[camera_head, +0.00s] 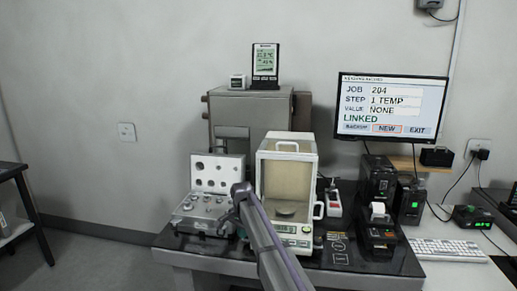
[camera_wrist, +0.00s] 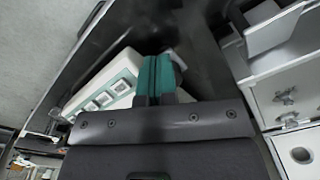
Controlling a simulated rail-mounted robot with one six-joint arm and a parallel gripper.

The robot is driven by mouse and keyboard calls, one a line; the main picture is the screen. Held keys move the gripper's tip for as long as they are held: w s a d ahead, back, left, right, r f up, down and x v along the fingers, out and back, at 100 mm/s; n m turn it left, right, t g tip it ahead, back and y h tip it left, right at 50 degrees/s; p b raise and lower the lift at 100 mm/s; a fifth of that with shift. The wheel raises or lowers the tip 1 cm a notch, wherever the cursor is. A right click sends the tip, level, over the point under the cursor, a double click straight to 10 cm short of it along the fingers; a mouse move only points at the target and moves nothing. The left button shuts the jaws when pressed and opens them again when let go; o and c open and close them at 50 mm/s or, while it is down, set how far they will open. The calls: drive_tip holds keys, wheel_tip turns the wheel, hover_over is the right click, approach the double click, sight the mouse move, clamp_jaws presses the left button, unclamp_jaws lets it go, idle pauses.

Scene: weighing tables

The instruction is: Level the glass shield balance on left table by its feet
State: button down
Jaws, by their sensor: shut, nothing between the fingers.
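The glass shield balance (camera_head: 286,155) stands on the dark table top, with a cream frame, a glass chamber, a round pan (camera_head: 286,211) and a small green display at its front. Part of the pale balance front with its teal keypad (camera_wrist: 110,94) shows in the wrist view. My gripper (camera_wrist: 158,76) is shut and empty, its teal fingers close together over the balance's front edge; I cannot tell whether they touch it. In the head view my arm crosses the balance's front left, and the fingers cannot be made out. The feet and level bubble cannot be made out.
An open weight case (camera_head: 217,175) stands left of the balance, also at right in the wrist view (camera_wrist: 291,100). A grey cabinet (camera_head: 222,112) is behind. Black devices (camera_head: 377,180), a monitor (camera_head: 390,108) and a keyboard (camera_head: 447,249) are to the right.

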drive_tip(key=shift+w+d+f, duration=0.15)
drive_tip(key=shift+w+f, duration=0.05)
idle(0.8)
drive_tip(key=shift+s+a, duration=0.2)
